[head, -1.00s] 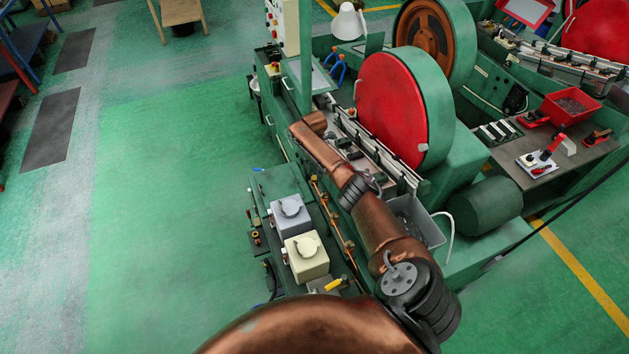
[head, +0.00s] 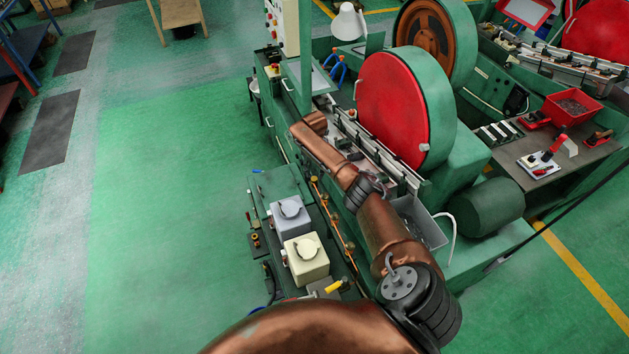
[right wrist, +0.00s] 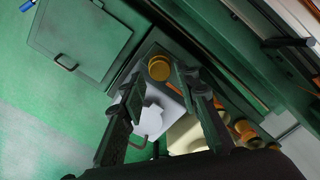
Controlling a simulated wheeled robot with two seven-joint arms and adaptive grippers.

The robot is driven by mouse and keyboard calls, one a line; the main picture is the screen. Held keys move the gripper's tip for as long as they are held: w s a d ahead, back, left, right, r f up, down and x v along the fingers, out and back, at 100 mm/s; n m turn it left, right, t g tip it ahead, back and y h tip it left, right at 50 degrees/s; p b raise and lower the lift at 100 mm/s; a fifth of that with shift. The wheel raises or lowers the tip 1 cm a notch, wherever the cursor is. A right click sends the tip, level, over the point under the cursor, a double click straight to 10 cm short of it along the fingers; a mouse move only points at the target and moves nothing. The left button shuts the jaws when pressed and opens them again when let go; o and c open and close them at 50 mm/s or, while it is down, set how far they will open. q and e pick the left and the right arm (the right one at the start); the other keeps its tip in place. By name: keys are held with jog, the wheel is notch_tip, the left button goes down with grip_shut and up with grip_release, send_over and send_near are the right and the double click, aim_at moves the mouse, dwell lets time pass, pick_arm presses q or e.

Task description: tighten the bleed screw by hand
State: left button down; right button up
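My right arm reaches over the green machine in the head view; its gripper is hidden there behind the arm. In the right wrist view the two dark fingers of my right gripper (right wrist: 160,76) stand apart. A round brass knob (right wrist: 158,68), which looks like the bleed screw, shows between and just beyond the fingertips. I cannot tell whether either finger touches it. A grey box (right wrist: 150,112) lies below it in that view and also shows in the head view (head: 288,228). The left gripper is in no view.
A cream box (head: 304,264) stands beside the grey one, with a yellow-handled lever (head: 338,286) near it. Brass fittings line the green bench. A large red wheel (head: 392,110) stands behind the arm. The green floor (head: 170,200) at left is clear.

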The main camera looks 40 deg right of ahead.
aim_at(314, 181)
jog(key=shift+f+b, duration=1.05)
jog(key=shift+f, duration=0.4)
jog(key=shift+c, duration=0.4)
grip_shut()
jog(key=shift+r+m+p, duration=0.15)
jog(key=shift+m+p, duration=0.35)
jog(key=shift+m, duration=0.4)
jog(key=shift+m+p, duration=0.35)
jog(key=shift+m, duration=1.25)
